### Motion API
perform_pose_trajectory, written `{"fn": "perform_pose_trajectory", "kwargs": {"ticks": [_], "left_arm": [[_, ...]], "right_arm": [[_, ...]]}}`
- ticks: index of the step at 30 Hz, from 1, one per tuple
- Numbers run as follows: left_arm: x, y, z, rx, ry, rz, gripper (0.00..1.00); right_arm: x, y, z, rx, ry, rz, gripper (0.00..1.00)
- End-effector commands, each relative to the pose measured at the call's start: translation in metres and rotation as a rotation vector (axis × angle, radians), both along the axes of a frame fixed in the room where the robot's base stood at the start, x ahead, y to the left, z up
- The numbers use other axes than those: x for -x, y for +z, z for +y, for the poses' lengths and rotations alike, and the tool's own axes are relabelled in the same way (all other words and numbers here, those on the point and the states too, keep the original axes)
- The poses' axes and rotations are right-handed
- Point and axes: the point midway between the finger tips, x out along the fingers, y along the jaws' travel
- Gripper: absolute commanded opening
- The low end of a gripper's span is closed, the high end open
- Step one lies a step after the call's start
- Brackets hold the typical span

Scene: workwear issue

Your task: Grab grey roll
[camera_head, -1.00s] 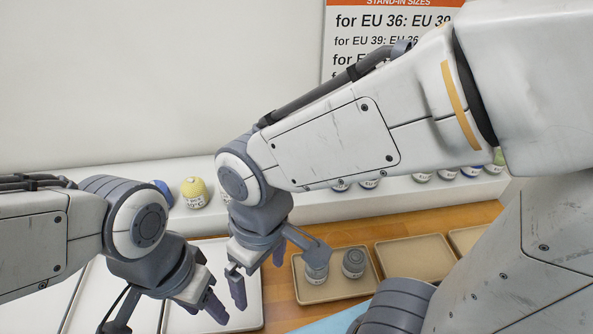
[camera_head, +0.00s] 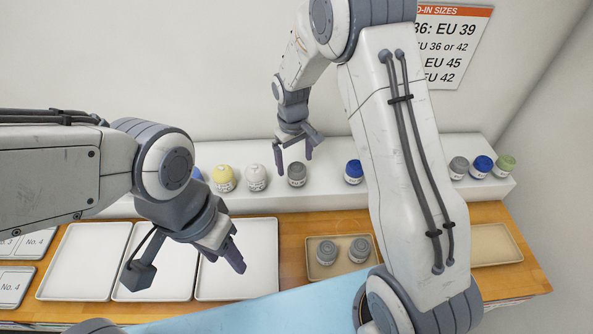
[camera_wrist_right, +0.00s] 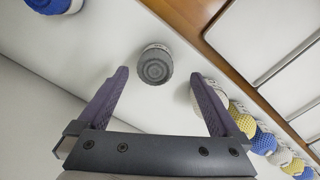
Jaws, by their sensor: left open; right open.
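A grey roll (camera_head: 297,174) stands on the white shelf, just below my right gripper (camera_head: 295,158). My right gripper is open and empty above it. In the right wrist view, the grey roll (camera_wrist_right: 155,65) lies ahead of the gap between the open fingers (camera_wrist_right: 160,90), apart from both. Two more grey rolls, one left (camera_head: 327,252) and one right (camera_head: 359,249), stand in a tan tray (camera_head: 340,270). Another grey roll (camera_head: 458,167) stands further right on the shelf. My left gripper (camera_head: 232,258) is open and empty over a white tray.
A cream roll (camera_head: 256,177) and a yellow roll (camera_head: 223,178) stand left of the grey roll on the shelf (camera_head: 325,199). A blue roll (camera_head: 354,172) stands to its right. White trays (camera_head: 262,285) on the wooden table (camera_head: 291,250) are empty.

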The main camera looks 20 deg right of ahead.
Motion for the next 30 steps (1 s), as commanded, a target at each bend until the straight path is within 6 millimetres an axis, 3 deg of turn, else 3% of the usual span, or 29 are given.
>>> {"fn": "perform_pose_trajectory", "kwargs": {"ticks": [5,15,24,26,30], "left_arm": [[0.000,0.008,0.000,0.000,-0.001,0.000,0.50],[0.000,0.030,0.000,0.000,-0.005,0.000,0.50],[0.000,0.030,0.000,0.000,-0.005,0.000,0.50],[0.000,0.030,0.000,0.000,-0.005,0.000,0.50],[0.000,0.030,0.000,0.000,-0.005,0.000,0.50]], "right_arm": [[0.000,-0.010,-0.002,0.000,0.000,0.002,1.00],[-0.003,-0.051,-0.008,-0.001,0.000,0.001,1.00],[-0.004,-0.057,-0.008,0.000,0.000,-0.001,1.00],[-0.004,-0.057,-0.008,0.000,0.000,-0.001,0.81],[-0.004,-0.057,-0.008,0.000,0.000,-0.001,0.27]]}}
